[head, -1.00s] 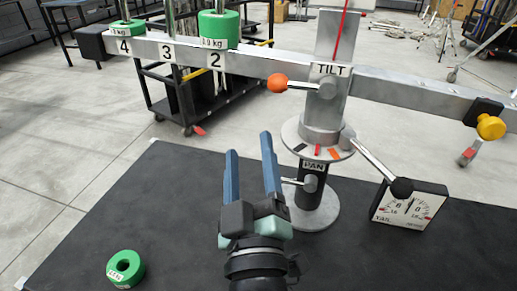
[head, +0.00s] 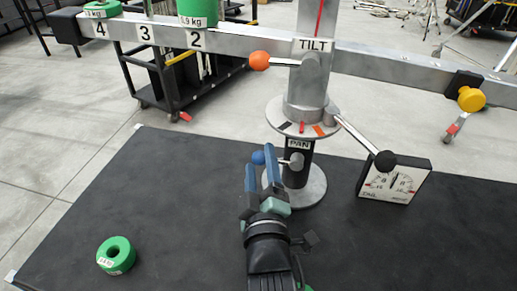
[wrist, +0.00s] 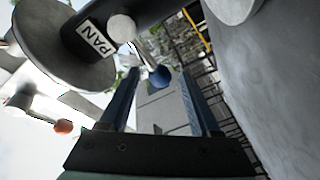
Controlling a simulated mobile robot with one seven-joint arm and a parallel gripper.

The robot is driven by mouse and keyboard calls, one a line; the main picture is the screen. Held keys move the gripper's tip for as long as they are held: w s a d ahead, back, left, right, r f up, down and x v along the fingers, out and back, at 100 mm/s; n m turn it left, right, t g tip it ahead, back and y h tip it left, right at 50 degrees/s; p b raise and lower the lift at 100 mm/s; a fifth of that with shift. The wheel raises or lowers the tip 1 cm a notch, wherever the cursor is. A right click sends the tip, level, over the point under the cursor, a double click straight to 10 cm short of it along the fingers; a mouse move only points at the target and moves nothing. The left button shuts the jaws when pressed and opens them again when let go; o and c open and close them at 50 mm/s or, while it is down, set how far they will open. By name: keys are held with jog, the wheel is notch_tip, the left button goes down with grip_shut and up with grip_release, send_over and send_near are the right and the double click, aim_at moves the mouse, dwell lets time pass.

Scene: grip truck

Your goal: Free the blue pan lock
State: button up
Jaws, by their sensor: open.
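The pan lock is a short metal lever with a blue ball knob (head: 258,157), set on the dark post under the PAN label (head: 298,144). In the wrist view the blue knob (wrist: 160,76) sits between my two fingers, near their tips. My gripper (head: 260,172) is open, with its blue fingers apart at the knob. I cannot tell whether either finger touches it. The lever's round metal hub (head: 296,161) shows right of the fingers.
Above are the TILT lever's orange knob (head: 259,61) and a long lever with a black knob (head: 385,160). A dial box (head: 394,182) stands right of the post. A green weight (head: 116,255) lies on the dark mat at left. The beam (head: 360,65) crosses overhead.

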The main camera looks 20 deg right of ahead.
jog(key=shift+b+x, duration=0.55)
jog(key=shift+x, duration=2)
grip_shut()
